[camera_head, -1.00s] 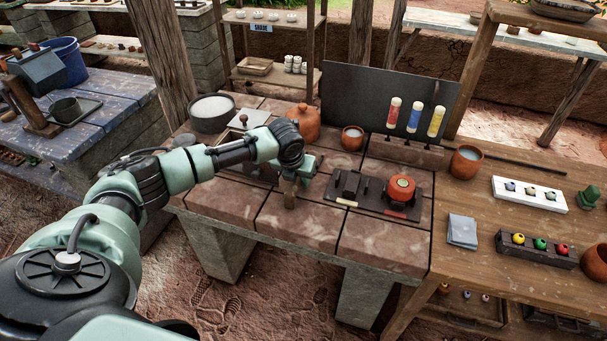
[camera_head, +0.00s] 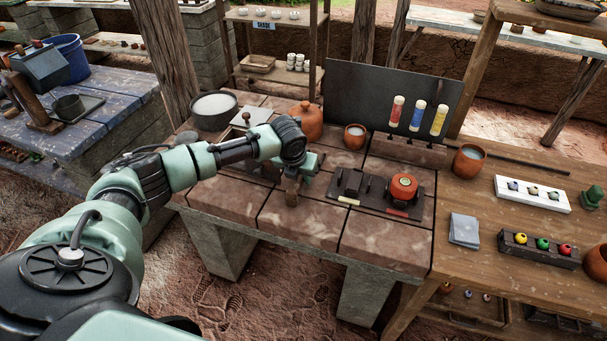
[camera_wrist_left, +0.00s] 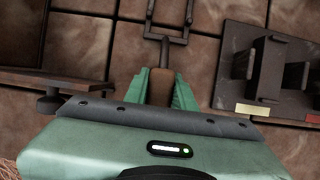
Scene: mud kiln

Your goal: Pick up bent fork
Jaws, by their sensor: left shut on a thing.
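The bent fork has a brown handle (camera_wrist_left: 160,87) and a dark metal shaft that ends in a squared two-pronged fork (camera_wrist_left: 168,39), seen at the top of the left wrist view. My left gripper (camera_wrist_left: 161,90) is shut on the handle, with a green finger on each side. In the head view my left gripper (camera_head: 303,170) is over the brick-topped table (camera_head: 300,222), left of the black tray with the burner. The handle end (camera_head: 292,190) shows below it there, and the prongs are hidden. I cannot tell whether the fork touches the tabletop. My right gripper is not in view.
An orange lidded jar (camera_head: 308,122), a small cup (camera_head: 354,137) and a bowl of white powder (camera_head: 214,108) stand behind. The table's front bricks are clear.

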